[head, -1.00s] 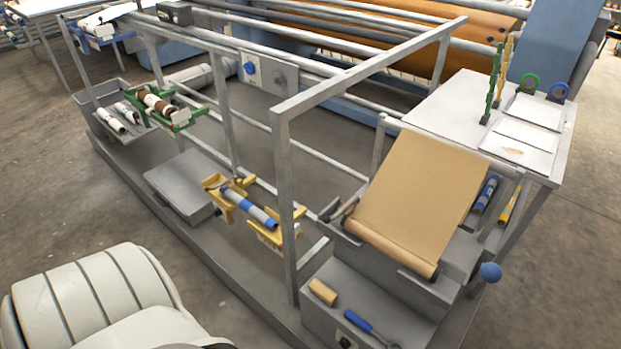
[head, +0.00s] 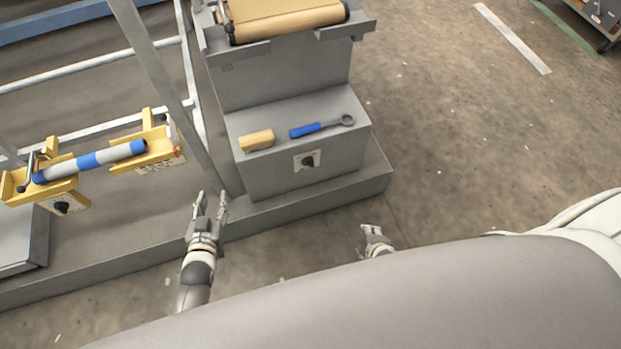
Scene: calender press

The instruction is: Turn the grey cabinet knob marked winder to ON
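A grey cabinet (head: 240,185) stands at the centre of the head view, on a low grey platform. A dark knob (head: 308,161) sits on a pale plate on its front face. The plate's lettering and the knob's setting are too small to read. My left gripper (head: 211,198) is open and empty, in front of the cabinet's left front corner and left of the knob, apart from it. My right gripper (head: 368,231) is lower right of the knob, apart from it and partly hidden by my body. I cannot tell how far its fingers are apart.
A yellow stand (head: 60,190) holds a blue-and-grey roller (head: 95,160) and has another dark knob (head: 62,207).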

